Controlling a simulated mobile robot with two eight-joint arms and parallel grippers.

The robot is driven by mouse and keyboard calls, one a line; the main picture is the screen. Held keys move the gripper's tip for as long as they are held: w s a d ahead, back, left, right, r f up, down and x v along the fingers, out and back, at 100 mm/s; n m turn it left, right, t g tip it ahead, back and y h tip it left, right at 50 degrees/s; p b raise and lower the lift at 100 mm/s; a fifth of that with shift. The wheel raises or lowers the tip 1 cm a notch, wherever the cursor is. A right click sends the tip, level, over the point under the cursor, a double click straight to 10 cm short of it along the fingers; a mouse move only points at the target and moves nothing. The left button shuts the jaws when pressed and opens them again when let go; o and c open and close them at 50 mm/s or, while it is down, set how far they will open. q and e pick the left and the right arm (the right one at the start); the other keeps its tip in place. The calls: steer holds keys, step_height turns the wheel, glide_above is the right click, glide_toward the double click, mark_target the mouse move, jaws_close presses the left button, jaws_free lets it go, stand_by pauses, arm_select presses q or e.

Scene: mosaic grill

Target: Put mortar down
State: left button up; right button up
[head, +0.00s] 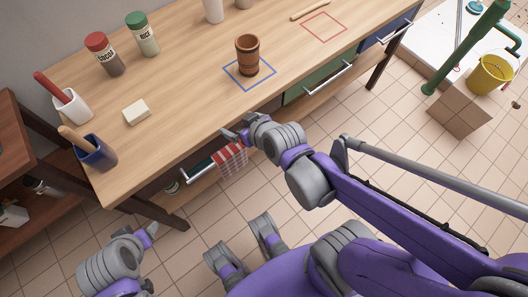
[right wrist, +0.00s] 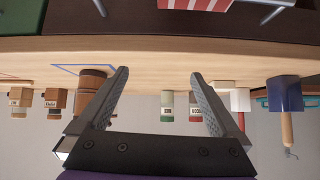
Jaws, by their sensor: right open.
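The mortar (head: 248,55), a brown wooden cup, stands upright on the wooden counter (head: 190,105), inside a blue square outline (head: 236,81). My right gripper (head: 236,133) is at the counter's front edge, in front and slightly left of the mortar and apart from it. In the right wrist view the jaws (right wrist: 159,76) are open with nothing between them. That view is upside down, and the mortar (right wrist: 93,80) shows behind the left-hand finger, partly hidden by it. My left gripper (head: 150,232) is low at the bottom left, away from the counter; its jaws are unclear.
A cocoa jar (head: 104,54), a rice jar (head: 142,34), a pale block (head: 136,112), a white holder (head: 72,106) and a blue holder (head: 95,150) stand on the left. A red square outline (head: 324,27) is empty. A striped towel (head: 230,160) hangs below the front edge.

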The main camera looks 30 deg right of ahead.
steer(key=s+f+g+h, duration=0.1)
steer(key=s+g, duration=0.3)
steer(key=s, duration=0.7)
steer(key=shift+s+d+f+g, duration=0.15)
steer(key=shift+d+f+g, duration=0.1)
steer(key=shift+f+g, duration=0.15)
step_height(320, 180, up, 11)
steer(key=w+p, duration=0.1)
steer(key=p, duration=0.9)
steer(key=shift+w+t, duration=0.3)
steer(key=shift+w, duration=0.1)
